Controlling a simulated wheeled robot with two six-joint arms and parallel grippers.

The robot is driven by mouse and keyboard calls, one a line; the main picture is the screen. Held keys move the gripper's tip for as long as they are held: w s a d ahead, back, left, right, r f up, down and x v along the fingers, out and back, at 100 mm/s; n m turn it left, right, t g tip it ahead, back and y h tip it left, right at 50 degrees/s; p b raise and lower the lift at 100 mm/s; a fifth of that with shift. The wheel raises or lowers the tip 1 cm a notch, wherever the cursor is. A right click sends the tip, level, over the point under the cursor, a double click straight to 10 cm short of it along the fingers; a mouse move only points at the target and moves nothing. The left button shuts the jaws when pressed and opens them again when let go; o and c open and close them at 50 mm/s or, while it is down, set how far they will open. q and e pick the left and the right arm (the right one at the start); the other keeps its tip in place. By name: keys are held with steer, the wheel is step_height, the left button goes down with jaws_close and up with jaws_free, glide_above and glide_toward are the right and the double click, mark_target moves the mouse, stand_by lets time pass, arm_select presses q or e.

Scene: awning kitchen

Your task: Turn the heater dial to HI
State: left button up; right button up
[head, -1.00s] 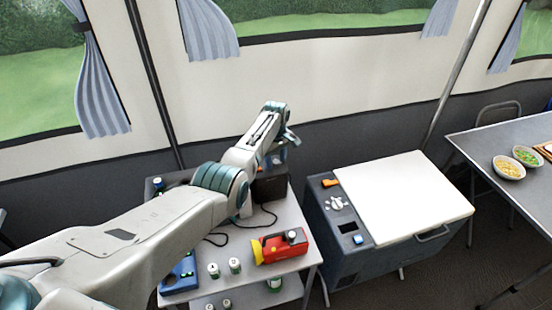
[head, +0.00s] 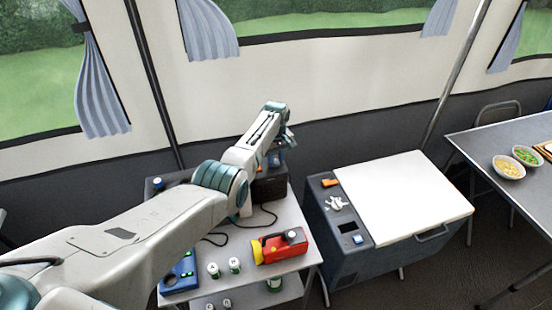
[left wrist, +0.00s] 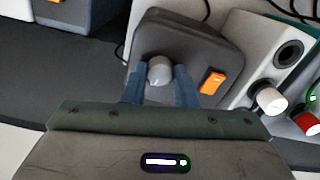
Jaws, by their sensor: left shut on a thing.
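The heater dial (left wrist: 159,70) is a round light-grey knob on a dark grey box (left wrist: 205,52) in the left wrist view. My left gripper (left wrist: 160,76) is shut on the dial, with one blue-grey finger on each side of it. An orange rocker switch (left wrist: 212,81) sits on the same box, to the right of the dial. No HI marking is legible, so the dial's setting cannot be read. In the head view my left gripper (head: 284,148) is over the back of the small table, and my arm hides part of the box (head: 270,190). My right gripper is not in view.
A red and yellow lantern (head: 280,247), white-capped jars (head: 234,265) and a blue device (head: 180,274) stand on the small table. A white-lidded cooler (head: 402,198) stands to the right. Cords lie near the dark box.

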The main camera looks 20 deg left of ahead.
arm_select(q)
steer(key=m, duration=0.2)
steer(key=shift+r+m, duration=0.1)
steer(key=shift+m, duration=0.3)
steer(key=m, duration=0.3)
steer(key=shift+w+m+p, duration=0.1)
steer(key=shift+m+p, duration=0.2)
steer(key=shift+p, duration=0.05)
steer(key=m, duration=0.3)
steer(key=shift+m, duration=1.3)
steer(key=o, duration=1)
